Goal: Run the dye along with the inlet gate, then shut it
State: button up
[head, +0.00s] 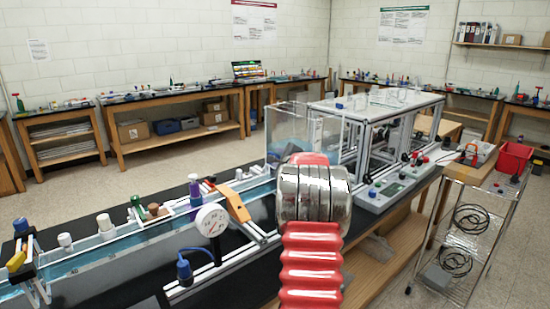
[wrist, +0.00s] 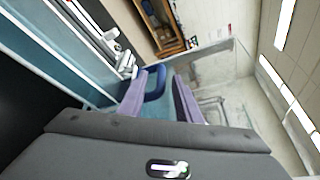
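A long clear water channel (head: 95,258) runs from the lower left to a clear tank (head: 290,128). A purple cylinder with a pale top (head: 195,195) stands on the channel; I cannot tell if it holds the dye. My arm's red and chrome end hides the channel beside the tank, and my gripper is hidden behind it in the head view. In the wrist view my gripper (wrist: 162,105) has two lavender fingers spread apart. A blue curved piece, like a handle (wrist: 155,84), shows between them; contact is unclear. I cannot make out the inlet gate for sure.
A round dial gauge (head: 212,221), an orange lever (head: 237,205) and a blue fitting (head: 184,268) stand along the channel. A green-topped bottle (head: 137,201) is farther left.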

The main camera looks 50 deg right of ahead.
jog(key=shift+x, duration=0.8)
jog(key=shift+c, duration=0.5)
grip_shut()
